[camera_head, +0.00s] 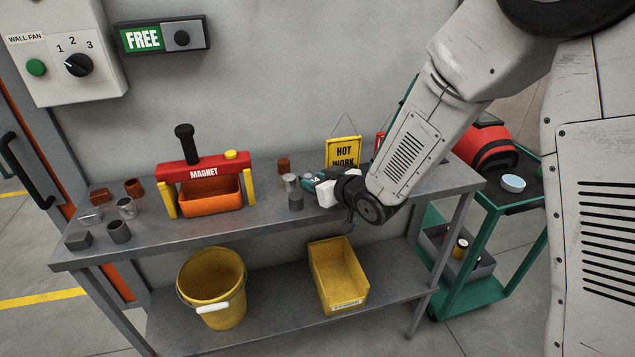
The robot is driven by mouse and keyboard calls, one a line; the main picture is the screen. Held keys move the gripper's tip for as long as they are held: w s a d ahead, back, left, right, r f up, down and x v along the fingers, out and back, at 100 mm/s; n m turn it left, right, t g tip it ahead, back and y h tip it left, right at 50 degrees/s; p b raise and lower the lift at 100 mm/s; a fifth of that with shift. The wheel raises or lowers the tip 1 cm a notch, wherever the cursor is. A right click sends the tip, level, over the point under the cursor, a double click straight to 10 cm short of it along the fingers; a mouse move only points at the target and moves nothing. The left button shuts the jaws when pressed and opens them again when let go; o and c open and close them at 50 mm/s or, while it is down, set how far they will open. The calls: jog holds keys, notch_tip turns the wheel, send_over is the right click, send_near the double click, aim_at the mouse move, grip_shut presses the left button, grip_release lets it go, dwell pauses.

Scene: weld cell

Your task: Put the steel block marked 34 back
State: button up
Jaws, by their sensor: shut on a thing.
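My gripper (304,181) is over the middle-right of the grey bench, reaching in from the right. It is shut on a small grey metal piece, mostly hidden by the fingers. A shiny steel piece (290,181) and a darker grey cylinder (296,201) show right at the fingertips; I cannot tell which of them is gripped or whether they touch. On the bench's left end are a shiny steel block (90,216), a shiny cylinder (126,208), a dark grey block (78,241) and a dark grey cylinder (119,232). No number 34 is legible on any piece.
A red magnet frame (203,169) on yellow legs stands over an orange bin (211,198). Rusty brown pieces (134,188) sit at the left, another (284,165) behind my gripper. A yellow hot work sign (343,152) stands behind. Bare bench top (262,222) lies in front.

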jog(key=shift+f, duration=0.2)
jog(key=o, duration=1.2)
jog(key=shift+f, duration=0.1)
jog(key=shift+c, duration=0.2)
